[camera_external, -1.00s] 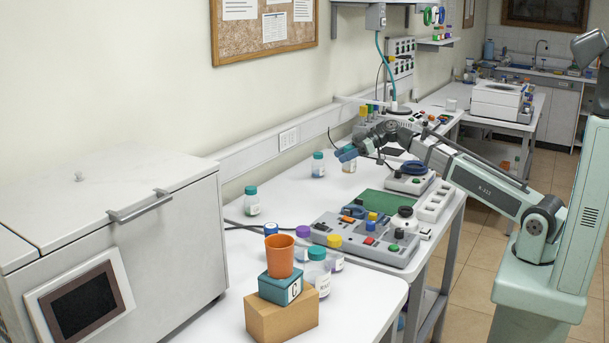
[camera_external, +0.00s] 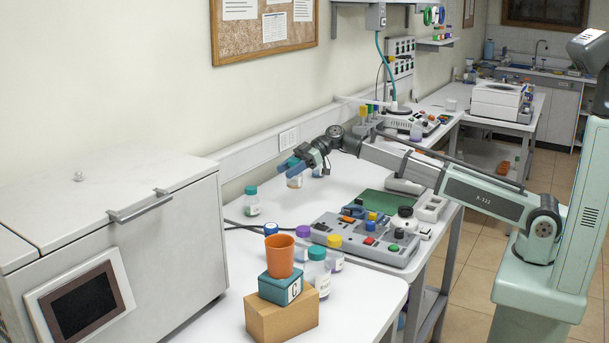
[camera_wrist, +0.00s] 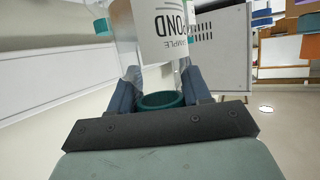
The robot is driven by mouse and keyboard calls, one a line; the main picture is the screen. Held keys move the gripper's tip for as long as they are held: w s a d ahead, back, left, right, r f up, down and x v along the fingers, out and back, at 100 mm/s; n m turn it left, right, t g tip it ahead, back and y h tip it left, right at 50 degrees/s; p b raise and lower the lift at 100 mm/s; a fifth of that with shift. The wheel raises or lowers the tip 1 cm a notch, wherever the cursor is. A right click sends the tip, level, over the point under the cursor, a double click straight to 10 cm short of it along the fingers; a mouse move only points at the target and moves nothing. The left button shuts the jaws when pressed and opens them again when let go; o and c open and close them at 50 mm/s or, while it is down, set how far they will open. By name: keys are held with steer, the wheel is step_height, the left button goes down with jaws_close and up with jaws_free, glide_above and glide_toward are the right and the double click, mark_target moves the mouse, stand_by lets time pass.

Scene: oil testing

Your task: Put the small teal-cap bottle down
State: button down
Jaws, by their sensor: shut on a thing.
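My gripper (camera_external: 292,168) is shut on the small teal-cap bottle (camera_external: 295,182), which hangs below the blue fingers over the white table. In the external view the fingers hide its cap. In the wrist view its teal cap (camera_wrist: 160,101) sits between the fingers, and its clear body with a printed label (camera_wrist: 165,35) extends away from the gripper. I cannot tell whether its base touches the table.
Another teal-cap bottle (camera_external: 251,205) stands left of my gripper, and a larger one (camera_external: 318,270) stands at the front. An orange cup (camera_external: 279,256) sits on a teal block (camera_external: 280,288). A control panel (camera_external: 365,240) lies to the right. Bare table (camera_external: 283,212) lies between.

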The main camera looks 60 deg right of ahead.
steer(key=s+a+n+g+y, duration=0.1)
steer(key=s+a+n+g, duration=0.15)
steer(key=a, duration=1.75)
steer(key=s+a+n+g, duration=0.2)
steer(key=a+n+g, duration=0.15)
steer(key=a, duration=1.65)
steer(key=shift+m, duration=0.4)
steer(key=shift+w+d+f, duration=0.1)
steer(key=shift+d+f, duration=0.05)
steer(key=shift+f, duration=2.35)
steer(key=shift+w+d+f, duration=0.1)
steer(key=shift+f, duration=2.4)
steer(key=shift+f, duration=0.1)
steer(key=c, duration=0.5)
jaws_free()
steer(key=shift+d+r, duration=0.2)
steer(key=v, duration=1.1)
steer(key=shift+d, duration=0.35)
